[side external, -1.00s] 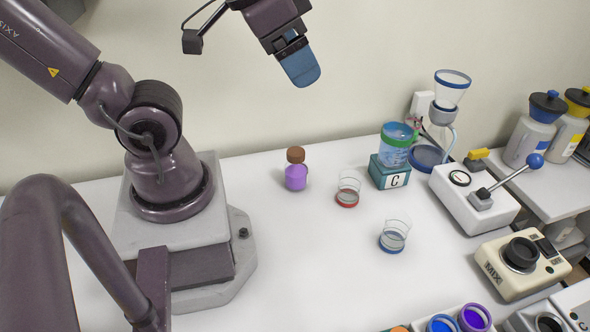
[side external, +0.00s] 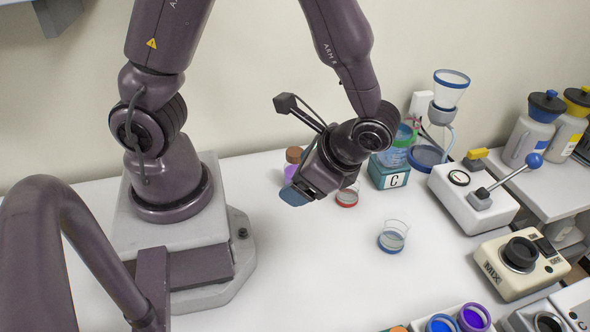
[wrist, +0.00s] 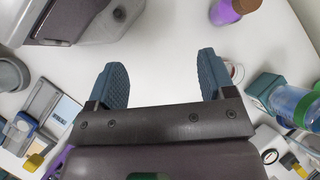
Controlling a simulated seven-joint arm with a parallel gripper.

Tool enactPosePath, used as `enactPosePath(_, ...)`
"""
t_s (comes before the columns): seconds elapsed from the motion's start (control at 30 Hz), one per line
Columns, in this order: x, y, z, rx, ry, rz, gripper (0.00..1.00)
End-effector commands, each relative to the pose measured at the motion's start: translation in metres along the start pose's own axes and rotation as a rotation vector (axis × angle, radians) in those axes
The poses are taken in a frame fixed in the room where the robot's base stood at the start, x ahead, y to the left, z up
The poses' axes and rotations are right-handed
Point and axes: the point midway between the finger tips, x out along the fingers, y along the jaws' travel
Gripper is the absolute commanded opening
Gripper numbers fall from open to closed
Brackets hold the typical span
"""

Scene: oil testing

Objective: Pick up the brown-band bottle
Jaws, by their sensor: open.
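The bottle with the brown cap (side external: 293,155) and purple body stands upright near the back of the white table, partly hidden behind my gripper in the side view. In the wrist view the purple bottle (wrist: 226,11) is at the top right edge, cut off by the frame. My gripper (side external: 293,196) is tilted down above the table in front of the bottle. In the wrist view its two blue fingers (wrist: 161,78) are spread apart with only table between them. The bottle is outside the fingers, up and to the right.
A red-based glass (side external: 347,199) is just right of my gripper, and a blue-based glass (side external: 393,238) stands farther right. A green-banded jar on a teal block marked C (side external: 390,174) stands behind them. A lever device (side external: 468,198) and a mixer (side external: 520,262) are at right.

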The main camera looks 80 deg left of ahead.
Motion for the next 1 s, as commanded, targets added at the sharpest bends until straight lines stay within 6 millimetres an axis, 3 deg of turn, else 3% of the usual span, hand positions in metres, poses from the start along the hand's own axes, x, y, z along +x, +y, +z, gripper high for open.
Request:
enactPosePath(0.2, 0.050, 0.003, -0.017, 0.226, -0.316, -0.192, 0.76)
enactPosePath(0.5, 0.104, -0.009, -0.038, 0.512, -0.680, -0.523, 0.76)
enactPosePath(0.63, 0.111, -0.021, -0.052, 0.586, -0.767, -0.670, 0.76)
enactPosePath(0.77, 0.096, -0.035, -0.064, 0.587, -0.772, -0.778, 0.76)
enactPosePath(1.0, 0.110, -0.064, -0.048, 0.578, -0.786, -0.790, 0.76)
